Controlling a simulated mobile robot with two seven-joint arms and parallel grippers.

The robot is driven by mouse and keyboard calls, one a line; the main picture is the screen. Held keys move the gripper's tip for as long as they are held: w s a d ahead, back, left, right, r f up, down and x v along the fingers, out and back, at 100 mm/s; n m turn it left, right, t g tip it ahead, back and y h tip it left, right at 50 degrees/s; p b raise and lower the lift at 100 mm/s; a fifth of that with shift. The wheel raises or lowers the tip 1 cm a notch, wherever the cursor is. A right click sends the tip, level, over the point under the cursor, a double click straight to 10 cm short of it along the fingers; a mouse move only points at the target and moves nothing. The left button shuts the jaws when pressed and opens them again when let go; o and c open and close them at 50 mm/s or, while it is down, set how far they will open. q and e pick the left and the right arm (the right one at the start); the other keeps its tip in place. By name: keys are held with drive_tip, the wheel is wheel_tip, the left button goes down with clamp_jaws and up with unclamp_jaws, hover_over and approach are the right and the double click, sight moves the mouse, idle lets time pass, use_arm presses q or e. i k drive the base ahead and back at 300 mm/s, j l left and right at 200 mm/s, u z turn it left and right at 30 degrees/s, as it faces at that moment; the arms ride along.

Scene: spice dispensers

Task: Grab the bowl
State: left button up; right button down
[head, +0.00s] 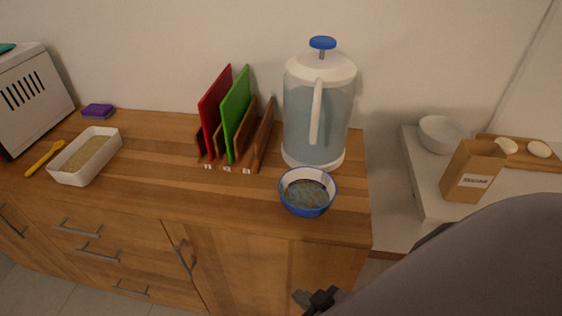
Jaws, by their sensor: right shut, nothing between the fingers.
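A blue-rimmed bowl (306,211) stands upright on the wooden counter, near its front right edge, just in front of the water dispenser. Its inside looks dark and speckled; I cannot tell if that is contents or a pattern. A plain white bowl (443,138) stands on the separate white surface at the right. My right gripper (312,302) is a small dark shape at the bottom of the head view, below the blue-rimmed bowl in the picture and apart from it. It is shut and empty. My right arm hides the lower right. My left gripper is not in view.
A water dispenser (312,120) with a blue knob stands behind the bowl. Left of it is a rack with red and green boards (236,113). A white dish (73,178), a yellow utensil (44,159) and a toaster (38,95) are farther left. A paper bag (470,165) stands right.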

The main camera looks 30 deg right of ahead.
sight(306, 192)
drive_tip(key=z, duration=1.15)
drive_tip(key=j+z, duration=0.2)
drive_tip(key=j, duration=0.1)
